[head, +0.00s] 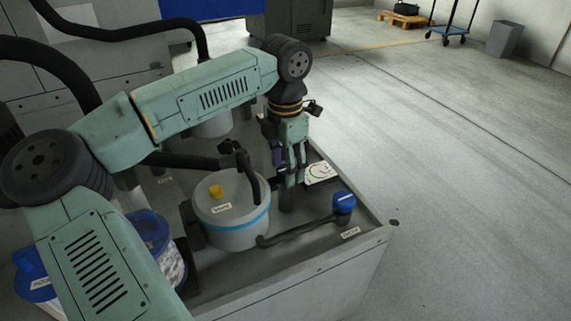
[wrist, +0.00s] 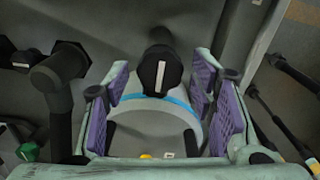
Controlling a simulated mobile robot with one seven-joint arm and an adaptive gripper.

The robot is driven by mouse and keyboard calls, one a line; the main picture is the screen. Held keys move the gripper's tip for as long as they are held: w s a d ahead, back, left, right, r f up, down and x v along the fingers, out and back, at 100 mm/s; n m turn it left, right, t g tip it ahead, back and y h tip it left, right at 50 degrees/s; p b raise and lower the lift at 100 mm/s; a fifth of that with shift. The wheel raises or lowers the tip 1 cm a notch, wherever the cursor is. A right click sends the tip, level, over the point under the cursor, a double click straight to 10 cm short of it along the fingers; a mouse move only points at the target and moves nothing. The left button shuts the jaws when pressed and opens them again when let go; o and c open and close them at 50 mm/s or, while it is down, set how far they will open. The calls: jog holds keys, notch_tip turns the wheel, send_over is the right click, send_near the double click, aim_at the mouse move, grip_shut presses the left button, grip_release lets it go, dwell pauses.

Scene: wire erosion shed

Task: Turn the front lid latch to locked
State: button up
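A grey canister (head: 238,234) with a blue band and a yellow knob (head: 215,191) stands on the machine deck; it also shows in the wrist view (wrist: 150,118). In the wrist view a black round knob with a white line (wrist: 160,75), apparently the front latch, stands at the canister's edge. Its line runs almost straight up the picture. My gripper (head: 288,172) points down beside the canister, above a dark post (head: 287,200). In the wrist view my gripper (wrist: 163,78) is open, its purple-padded fingers on either side of the knob. Contact with the knob cannot be told.
A blue-capped valve (head: 343,200) on a black pipe and a white dial plate (head: 318,173) lie to the right. A blue-lidded clear container (head: 150,235) stands left. In the wrist view a thick black fitting (wrist: 60,85) rises near the left finger. Open floor lies beyond the deck edge.

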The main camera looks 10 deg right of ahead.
aim_at(285, 169)
dwell(0.3)
notch_tip(285, 169, up, 12)
dwell(0.4)
